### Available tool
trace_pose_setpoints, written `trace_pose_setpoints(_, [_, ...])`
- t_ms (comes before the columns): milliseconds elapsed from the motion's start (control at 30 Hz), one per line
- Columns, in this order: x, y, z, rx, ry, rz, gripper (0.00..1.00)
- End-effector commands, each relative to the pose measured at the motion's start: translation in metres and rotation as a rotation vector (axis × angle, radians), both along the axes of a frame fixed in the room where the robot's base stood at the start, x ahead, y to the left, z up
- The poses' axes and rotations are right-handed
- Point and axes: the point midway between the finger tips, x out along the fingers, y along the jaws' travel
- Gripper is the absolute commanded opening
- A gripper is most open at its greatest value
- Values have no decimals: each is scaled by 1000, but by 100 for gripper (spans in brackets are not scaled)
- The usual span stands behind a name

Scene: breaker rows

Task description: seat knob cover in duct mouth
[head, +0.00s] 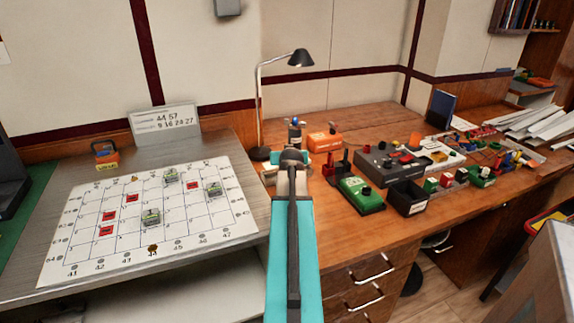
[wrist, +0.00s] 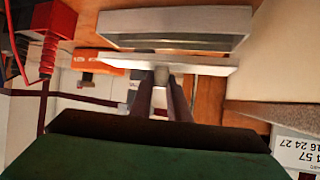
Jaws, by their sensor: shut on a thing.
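In the wrist view the two dark fingers of my gripper (wrist: 164,95) are shut on a small grey rounded piece, the knob cover (wrist: 162,76). It is at a pale flat strip, and I cannot tell whether it touches it. Beyond is a pale grey channel-like piece, perhaps the duct (wrist: 172,41); its mouth is not clear. In the head view my gripper (head: 291,158) is over the near left part of the wooden bench, largely hidden by my own arm. The knob cover cannot be made out there.
An orange box (head: 324,140) stands behind. A green device (head: 361,195) and a black bin (head: 408,197) are to the right. A desk lamp (head: 300,58) rises behind my gripper. A gridded board (head: 130,225) with red and grey pieces lies left. Bare wood shows at the front right.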

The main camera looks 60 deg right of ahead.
Motion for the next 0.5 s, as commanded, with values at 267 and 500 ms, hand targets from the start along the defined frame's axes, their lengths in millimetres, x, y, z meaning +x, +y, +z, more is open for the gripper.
trace_pose_setpoints(267, [0,0,-14,0,1,0,0])
trace_pose_setpoints(500, [0,0,-33,-1,1,0,0])
